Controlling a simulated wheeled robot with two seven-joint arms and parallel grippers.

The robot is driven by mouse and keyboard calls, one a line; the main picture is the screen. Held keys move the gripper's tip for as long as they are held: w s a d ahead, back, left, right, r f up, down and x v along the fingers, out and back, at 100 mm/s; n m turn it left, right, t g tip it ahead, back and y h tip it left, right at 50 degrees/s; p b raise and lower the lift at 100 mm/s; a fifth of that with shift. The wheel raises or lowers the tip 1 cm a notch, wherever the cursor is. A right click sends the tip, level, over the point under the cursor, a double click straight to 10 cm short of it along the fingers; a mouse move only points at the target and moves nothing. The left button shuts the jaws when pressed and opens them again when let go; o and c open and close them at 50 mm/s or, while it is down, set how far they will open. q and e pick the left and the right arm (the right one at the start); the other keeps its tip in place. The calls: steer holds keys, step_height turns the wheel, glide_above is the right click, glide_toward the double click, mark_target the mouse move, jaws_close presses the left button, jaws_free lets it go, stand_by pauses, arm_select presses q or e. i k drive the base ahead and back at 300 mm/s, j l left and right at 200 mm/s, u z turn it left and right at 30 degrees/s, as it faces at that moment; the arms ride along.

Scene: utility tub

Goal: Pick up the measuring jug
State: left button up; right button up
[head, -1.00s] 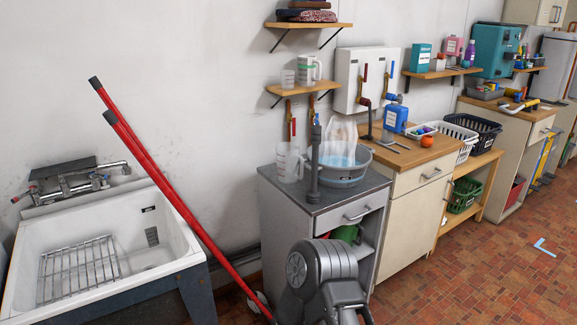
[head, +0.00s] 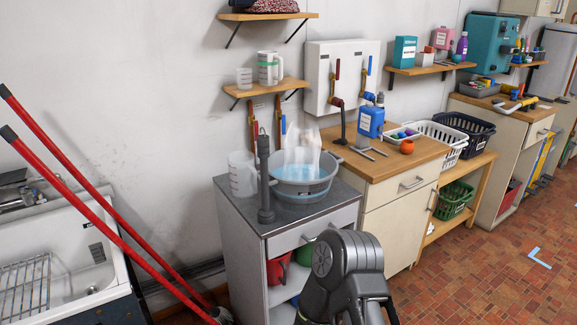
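A translucent measuring jug (head: 242,176) with a handle stands upright on the grey top of the low cabinet (head: 228,196), at its back left corner. A dark grey upright pipe-like tool (head: 264,188) stands just in front and to the right of the jug, close to it. A grey basin (head: 302,187) with blue water and a clear bag-like thing is right of the jug. Neither of my grippers shows; only a dark arm link of mine is at the bottom centre.
Two red poles (head: 110,225) lean across the white sink (head: 75,255) at left. A wooden counter (head: 395,160) at right holds a blue container (head: 370,121), an orange ball (head: 407,146) and a basket.

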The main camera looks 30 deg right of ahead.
mark_target(243, 171)
steer(key=i+l, duration=0.1)
steer(key=l, duration=0.3)
steer(key=i+l+z, duration=0.1)
steer(key=l, duration=0.3)
steer(key=i+l, duration=0.1)
steer(key=l, duration=0.25)
steer(key=i+l+z, duration=0.1)
steer(key=l, duration=0.3)
steer(key=i+l, duration=0.1)
steer(key=l, duration=0.3)
steer(key=i+l+z, duration=0.1)
steer(key=l, duration=0.25)
steer(key=i+l, duration=0.15)
steer(key=l, duration=0.2)
steer(key=i+l+z, duration=0.1)
steer(key=l, duration=0.3)
